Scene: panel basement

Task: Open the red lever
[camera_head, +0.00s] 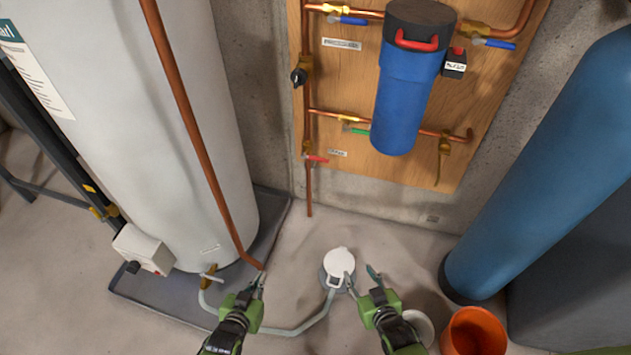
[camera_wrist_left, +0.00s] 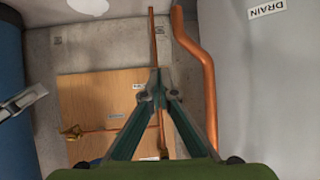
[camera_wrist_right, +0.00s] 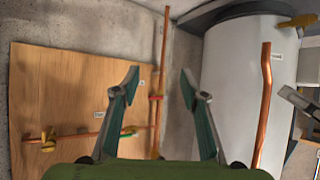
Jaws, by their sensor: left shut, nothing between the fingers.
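The red lever (camera_head: 316,158) sits on a brass valve on the copper pipe at the lower left of the wooden board. It points right, across the pipe. In the right wrist view a small red lever (camera_wrist_right: 156,97) shows on the upright pipe between my fingers, beyond them. My left gripper (camera_head: 261,280) is low in front of the white tank, shut and empty; its fingertips meet in the left wrist view (camera_wrist_left: 158,92). My right gripper (camera_head: 361,277) is open and empty, near the white-lidded pump. Both grippers are well apart from the lever, which I cannot make out in the left wrist view.
A green lever (camera_head: 356,130), blue levers and a blue filter housing (camera_head: 405,95) are on the board (camera_head: 455,150). The white tank (camera_head: 150,130) stands left, a blue cylinder (camera_head: 550,180) right. The pump (camera_head: 338,265), hose and orange bucket (camera_head: 474,330) are on the floor.

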